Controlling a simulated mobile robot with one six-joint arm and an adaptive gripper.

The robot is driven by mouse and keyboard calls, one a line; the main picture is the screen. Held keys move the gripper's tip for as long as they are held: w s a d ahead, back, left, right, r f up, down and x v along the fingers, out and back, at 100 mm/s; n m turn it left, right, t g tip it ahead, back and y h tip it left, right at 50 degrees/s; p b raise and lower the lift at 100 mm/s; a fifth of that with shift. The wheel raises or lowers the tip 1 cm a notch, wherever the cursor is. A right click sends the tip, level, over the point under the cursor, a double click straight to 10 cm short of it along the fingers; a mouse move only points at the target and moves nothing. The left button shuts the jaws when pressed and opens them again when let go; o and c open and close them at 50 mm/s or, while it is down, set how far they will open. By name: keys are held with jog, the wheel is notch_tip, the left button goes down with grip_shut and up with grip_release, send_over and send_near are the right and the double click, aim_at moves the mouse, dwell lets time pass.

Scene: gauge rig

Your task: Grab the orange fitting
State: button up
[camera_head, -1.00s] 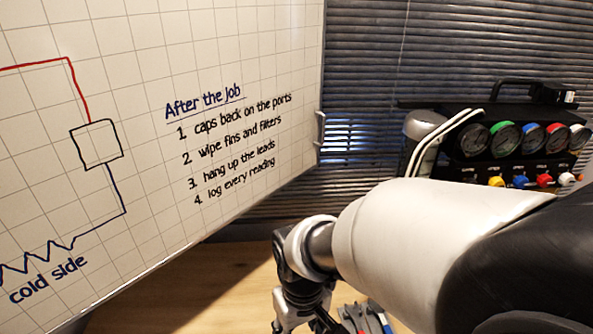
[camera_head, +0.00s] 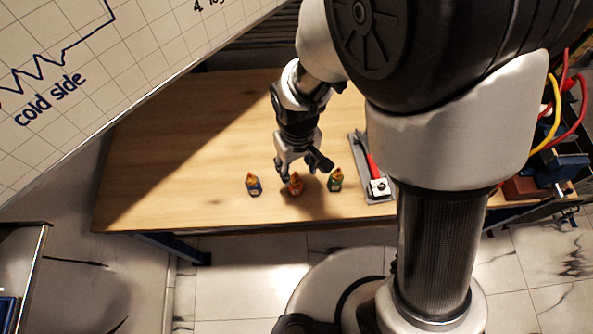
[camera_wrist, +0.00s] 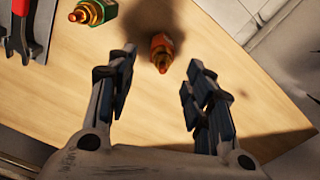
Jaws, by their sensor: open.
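The orange fitting (camera_head: 295,185) stands on the wooden bench near its front edge, in the middle of a row of three. In the wrist view the orange fitting (camera_wrist: 161,52) shows its brass-coloured tip, centred ahead of the gap between my fingers. My gripper (camera_head: 304,169) is open and empty, just above and behind the orange fitting in the head view. The wrist view shows both fingers of my gripper (camera_wrist: 158,74) apart, with nothing between them. I cannot tell the exact height left between the fingertips and the fitting.
A blue fitting (camera_head: 253,185) stands to the left and a green fitting (camera_head: 335,181) close to the right. Farther right is a grey tray (camera_head: 357,150) with a red-handled tool (camera_head: 369,160). The bench (camera_head: 170,150) is clear at left. A whiteboard (camera_head: 90,85) rises at upper left.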

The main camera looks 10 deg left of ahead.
aim_at(295, 173)
jog(key=f, duration=0.1)
jog(key=f+b, duration=0.1)
jog(key=f, duration=0.1)
jog(key=f+b, duration=0.1)
jog(key=f, duration=0.1)
jog(key=shift+a, duration=0.3)
jog(key=shift+c, duration=0.3)
grip_shut()
dwell(0.3)
